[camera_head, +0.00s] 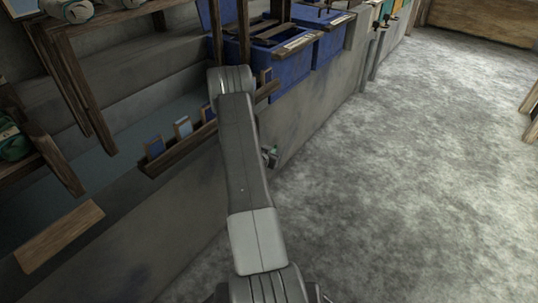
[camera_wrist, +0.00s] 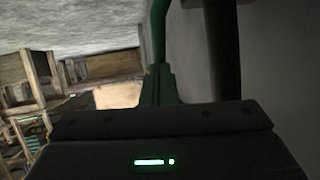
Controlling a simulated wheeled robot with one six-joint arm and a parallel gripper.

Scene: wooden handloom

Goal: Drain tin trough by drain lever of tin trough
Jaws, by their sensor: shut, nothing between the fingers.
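My gripper (camera_wrist: 160,122) shows in the wrist view as a dark housing with green lights; it is shut and empty, with its fingertips not clearly visible. Just beyond it stand a green rod with a wider base (camera_wrist: 160,80) and a dark upright pipe (camera_wrist: 225,50) against a grey wall; I cannot tell whether the green piece is the drain lever or touches my gripper. In the head view, my arm hides most of the wall there, and only a small dark and teal piece shows at its right edge. I cannot clearly identify the tin trough.
Blue bins (camera_head: 268,68) stand behind the arm along a grey wall (camera_head: 315,115). A dark wooden rack (camera_head: 180,152) with small blue panels and wooden loom posts (camera_head: 75,85) are at left. The grey floor (camera_head: 420,170) at right is open.

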